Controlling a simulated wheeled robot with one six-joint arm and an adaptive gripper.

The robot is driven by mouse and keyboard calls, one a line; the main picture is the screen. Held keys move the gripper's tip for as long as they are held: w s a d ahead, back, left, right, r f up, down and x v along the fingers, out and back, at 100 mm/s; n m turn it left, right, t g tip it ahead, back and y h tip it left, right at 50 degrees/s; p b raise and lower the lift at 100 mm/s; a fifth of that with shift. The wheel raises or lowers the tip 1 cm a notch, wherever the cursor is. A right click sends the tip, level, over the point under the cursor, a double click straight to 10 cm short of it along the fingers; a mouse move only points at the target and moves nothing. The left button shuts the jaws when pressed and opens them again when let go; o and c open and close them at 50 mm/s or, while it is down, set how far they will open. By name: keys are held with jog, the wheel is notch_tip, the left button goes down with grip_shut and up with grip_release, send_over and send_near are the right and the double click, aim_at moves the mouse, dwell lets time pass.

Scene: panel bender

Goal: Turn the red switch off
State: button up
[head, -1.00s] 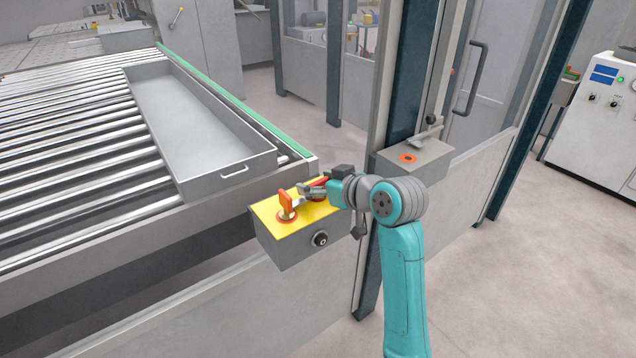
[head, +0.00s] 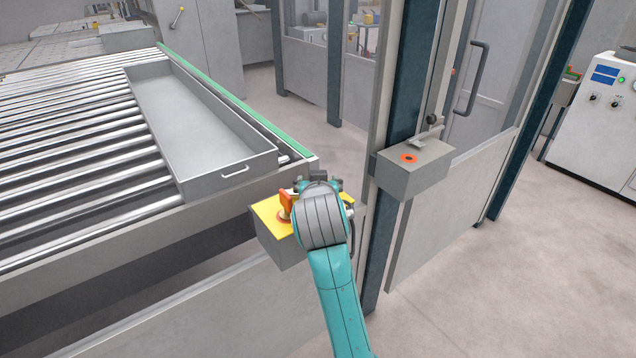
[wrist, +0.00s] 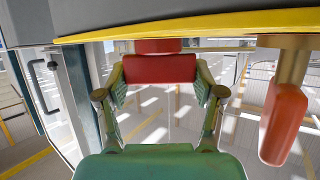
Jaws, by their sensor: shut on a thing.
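The red switch (wrist: 160,69) has a flat red handle and sits between my gripper's fingers in the wrist view. My gripper (wrist: 162,82) is shut on it, one finger at each side. In the head view my gripper (head: 318,183) is at the far right part of a grey box with a yellow top (head: 268,212). My wrist hides the red switch there. An orange switch (head: 285,204) stands upright on the same yellow top, just left of my wrist. It also shows at the right of the wrist view (wrist: 283,122), apart from my fingers.
A roller conveyor (head: 70,150) with a grey tray (head: 225,150) lies to the left. A dark post (head: 372,240) rises right of the box. A grey box with an orange ring (head: 415,172) is fixed beside it. Open floor (head: 500,290) is at the right.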

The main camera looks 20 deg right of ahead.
dwell(0.3)
jog(key=o, duration=1.7)
notch_tip(320, 180, up, 10)
jog(key=shift+f, duration=0.1)
